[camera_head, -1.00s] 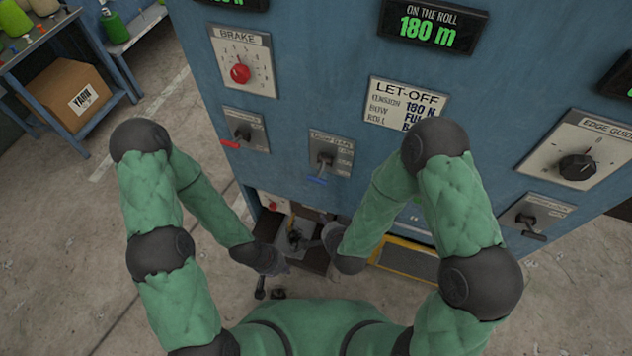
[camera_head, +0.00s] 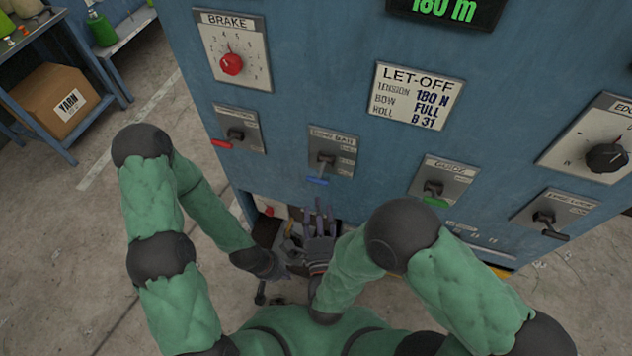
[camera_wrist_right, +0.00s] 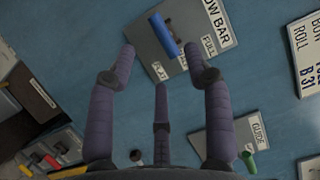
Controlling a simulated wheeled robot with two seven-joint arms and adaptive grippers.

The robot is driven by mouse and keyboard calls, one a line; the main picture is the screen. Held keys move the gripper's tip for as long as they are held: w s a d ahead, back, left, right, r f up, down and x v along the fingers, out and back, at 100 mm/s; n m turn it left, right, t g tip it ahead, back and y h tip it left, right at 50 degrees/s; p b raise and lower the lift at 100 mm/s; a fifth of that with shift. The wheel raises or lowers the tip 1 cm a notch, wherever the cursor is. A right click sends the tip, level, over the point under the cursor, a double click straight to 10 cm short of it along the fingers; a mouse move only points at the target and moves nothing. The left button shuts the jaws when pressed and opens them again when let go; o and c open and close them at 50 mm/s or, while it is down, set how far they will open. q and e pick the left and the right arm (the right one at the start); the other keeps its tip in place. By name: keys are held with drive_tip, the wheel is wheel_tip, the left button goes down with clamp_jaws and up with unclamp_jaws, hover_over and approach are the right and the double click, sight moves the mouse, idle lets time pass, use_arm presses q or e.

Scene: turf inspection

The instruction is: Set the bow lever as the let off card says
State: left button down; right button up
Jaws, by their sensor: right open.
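The bow lever has a blue handle (camera_head: 318,181) on a grey plate (camera_head: 335,142) on the blue machine front. In the right wrist view the blue handle (camera_wrist_right: 165,33) sits at the plate marked BOW BAR (camera_wrist_right: 197,22), with labels including FLAT and FULL. The let-off card (camera_head: 417,97) reads tension 180 N, bow FULL, roll B 31. My right gripper (camera_head: 318,207) is open below the bow lever; in the wrist view its fingers (camera_wrist_right: 163,65) spread with the handle beyond them, apparently not touching. My left gripper (camera_head: 278,270) hangs lower left; its fingers are unclear.
A red-handled lever (camera_head: 233,137) is left of the bow lever. The green-handled guide lever (camera_head: 435,190) and a black-handled lever (camera_head: 545,220) are right. The brake dial (camera_head: 232,64) is above left, the edge dial (camera_head: 605,158) far right. A carton (camera_head: 62,100) sits on a shelf.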

sight(316, 180)
drive_tip(key=w, duration=0.3)
drive_tip(key=w+b, duration=0.1)
drive_tip(key=w, duration=0.4)
drive_tip(key=shift+w+a+r, duration=0.2)
drive_tip(key=shift+w+a, duration=0.1)
drive_tip(key=shift+w, duration=0.1)
clamp_jaws()
